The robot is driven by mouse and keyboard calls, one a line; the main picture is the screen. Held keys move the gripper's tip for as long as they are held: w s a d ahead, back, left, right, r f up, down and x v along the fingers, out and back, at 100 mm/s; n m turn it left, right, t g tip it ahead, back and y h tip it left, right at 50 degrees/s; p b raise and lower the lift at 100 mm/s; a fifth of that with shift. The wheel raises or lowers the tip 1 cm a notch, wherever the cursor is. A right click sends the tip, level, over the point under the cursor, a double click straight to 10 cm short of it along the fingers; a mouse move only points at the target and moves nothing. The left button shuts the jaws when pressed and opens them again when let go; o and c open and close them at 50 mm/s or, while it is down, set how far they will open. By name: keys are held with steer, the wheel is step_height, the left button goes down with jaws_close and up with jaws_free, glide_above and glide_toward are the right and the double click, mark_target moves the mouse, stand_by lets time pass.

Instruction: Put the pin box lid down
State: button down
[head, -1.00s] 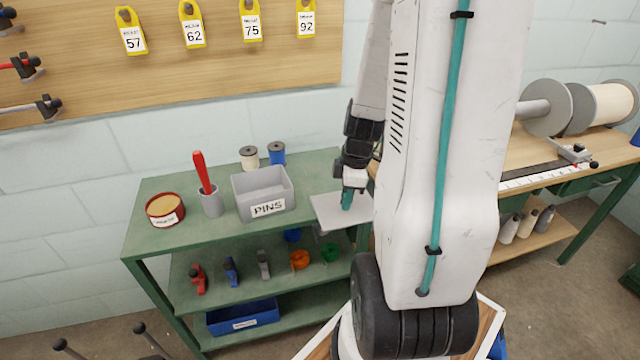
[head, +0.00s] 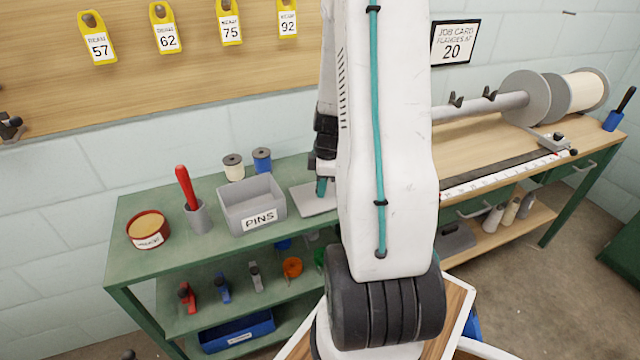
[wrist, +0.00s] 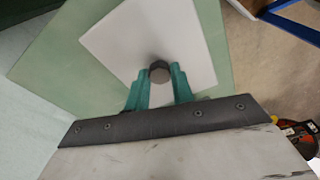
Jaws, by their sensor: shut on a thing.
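The pin box lid (head: 312,202) is a flat light-grey plate at the right of the green shelf top, just right of the pin box. It also shows in the wrist view as a pale square (wrist: 185,40) with a dark round knob (wrist: 159,72). My gripper (wrist: 157,80) has its teal fingers shut on the knob. In the head view my gripper (head: 321,187) is over the lid, partly hidden by my arm. The lid lies flat at or just above the green top; I cannot tell if it touches. The grey pin box (head: 252,200), labelled PINS, stands open.
A red tin (head: 148,231), a grey cup (head: 199,217) with a red-handled tool, and two spools (head: 262,161) stand around the box. Clamps and coloured rolls are on the shelf below. A wooden bench (head: 520,155) with rollers is at the right.

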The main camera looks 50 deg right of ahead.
mark_target(326, 194)
steer(key=c, duration=1.2)
jaws_free()
steer(key=shift+f, duration=0.1)
step_height(326, 194, up, 12)
steer(key=s+d, duration=0.1)
steer(key=w+a+r+m, duration=0.1)
steer(key=a+r+m, duration=0.1)
steer(key=a+r, duration=0.7)
steer(key=shift+s+a+r+m+h, duration=0.15)
steer(key=shift+s+a+r+m, duration=0.85)
steer(key=shift+s+a, duration=1.9)
steer(key=shift+s+a+r+m+h, duration=0.2)
steer(key=shift+s+a+r+m, duration=0.9)
steer(key=shift+a, duration=3.35)
steer(key=shift+s+a+r+m+h, duration=0.15)
steer(key=shift+s+a+r+m, duration=0.8)
steer(key=shift+s+a, duration=2.1)
steer(key=shift+w+a+f, duration=0.15)
steer(key=shift+w+a, duration=0.45)
steer(key=shift+w, duration=0.05)
